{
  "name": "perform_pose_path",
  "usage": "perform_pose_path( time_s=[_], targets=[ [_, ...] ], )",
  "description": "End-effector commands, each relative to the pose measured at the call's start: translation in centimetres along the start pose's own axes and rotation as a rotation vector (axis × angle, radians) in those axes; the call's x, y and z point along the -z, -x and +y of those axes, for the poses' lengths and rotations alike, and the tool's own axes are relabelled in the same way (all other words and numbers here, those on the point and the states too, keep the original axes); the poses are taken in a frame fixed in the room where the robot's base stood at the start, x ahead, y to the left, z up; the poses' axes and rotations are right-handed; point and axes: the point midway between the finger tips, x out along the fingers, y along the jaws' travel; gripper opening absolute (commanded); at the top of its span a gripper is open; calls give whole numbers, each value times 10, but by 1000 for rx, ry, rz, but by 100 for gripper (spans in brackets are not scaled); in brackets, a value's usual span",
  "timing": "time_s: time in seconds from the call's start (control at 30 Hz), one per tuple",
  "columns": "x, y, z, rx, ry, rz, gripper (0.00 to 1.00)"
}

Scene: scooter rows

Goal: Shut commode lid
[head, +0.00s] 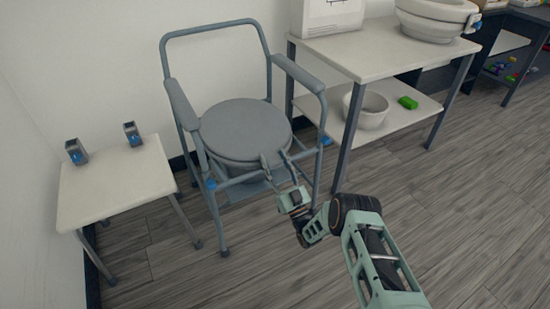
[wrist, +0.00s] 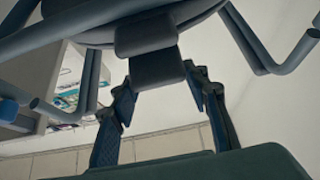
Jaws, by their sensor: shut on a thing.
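The commode chair has a grey tubular frame (head: 215,31) and stands against the wall. Its round grey lid (head: 245,128) lies flat, or nearly flat, over the seat. My gripper (head: 276,163) is at the front edge of the lid, reaching in from the lower right. In the wrist view the two fingers (wrist: 158,82) stand on either side of a dark block-like tab (wrist: 158,68) at the lid's front, seen from below. The gripper is shut on this tab. The bowl under the seat is mostly hidden.
A white two-shelf table (head: 370,50) stands close at the right, with a bowl (head: 366,108) and a green block (head: 408,102) below. The front floor (head: 430,210) is clear.

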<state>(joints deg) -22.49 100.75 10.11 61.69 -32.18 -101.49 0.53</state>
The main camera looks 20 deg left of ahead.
Motion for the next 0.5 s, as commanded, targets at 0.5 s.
perform_pose_path(
  time_s=[0.5],
  targets=[
    [-22, 16, 0, -5, -4, -21, 0]
  ],
)
